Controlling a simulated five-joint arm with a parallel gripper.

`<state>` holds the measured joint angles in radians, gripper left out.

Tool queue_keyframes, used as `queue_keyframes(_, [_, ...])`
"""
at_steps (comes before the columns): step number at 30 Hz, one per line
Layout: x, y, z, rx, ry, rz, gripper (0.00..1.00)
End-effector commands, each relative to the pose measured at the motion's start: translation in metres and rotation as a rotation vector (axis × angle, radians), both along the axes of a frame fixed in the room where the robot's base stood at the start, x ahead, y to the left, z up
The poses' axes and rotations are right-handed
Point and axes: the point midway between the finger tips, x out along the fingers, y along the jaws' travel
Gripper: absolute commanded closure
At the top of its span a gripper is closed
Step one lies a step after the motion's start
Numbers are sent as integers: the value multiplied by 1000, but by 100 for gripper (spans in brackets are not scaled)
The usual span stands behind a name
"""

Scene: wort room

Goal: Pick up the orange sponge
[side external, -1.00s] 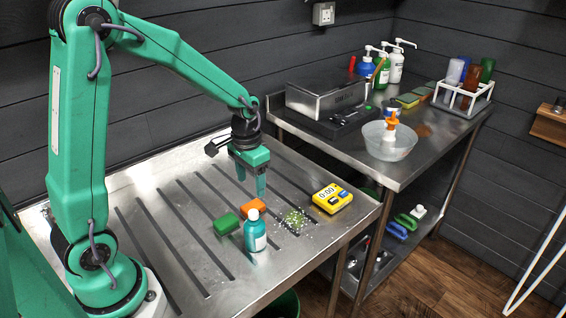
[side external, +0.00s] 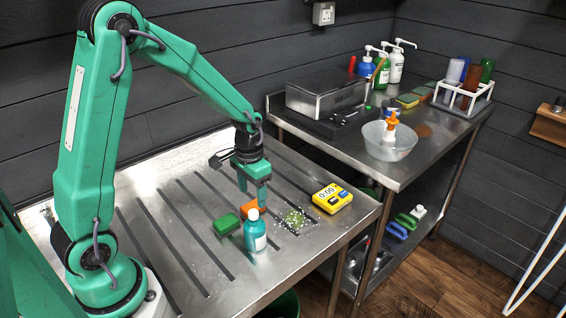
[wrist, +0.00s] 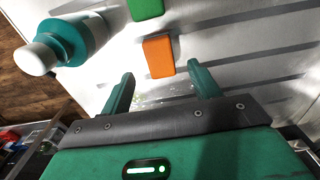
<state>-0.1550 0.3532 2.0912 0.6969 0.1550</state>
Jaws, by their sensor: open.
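The orange sponge (side external: 249,208) lies on the grooved steel table, between a green block and a teal bottle in the side view. In the wrist view the sponge (wrist: 158,57) lies just beyond the fingertips, between them left to right. My gripper (side external: 252,197) is above the table with fingers pointing down, close to the sponge and partly in front of it in the side view. In the wrist view its two fingers (wrist: 162,82) are apart with nothing between them.
A green block (side external: 226,224) lies left of the sponge. A teal bottle with white cap (side external: 255,235) stands close in front. Green and white crumbs (side external: 294,218) and a yellow timer (side external: 332,198) lie to the right. The table's left part is clear.

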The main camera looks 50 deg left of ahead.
Motion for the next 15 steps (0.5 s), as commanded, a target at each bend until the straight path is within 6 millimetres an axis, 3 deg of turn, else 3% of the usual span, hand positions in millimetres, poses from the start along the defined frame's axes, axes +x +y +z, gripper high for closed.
queue_keyframes(15, [-1, 0, -47, 0, 2, 0, 38])
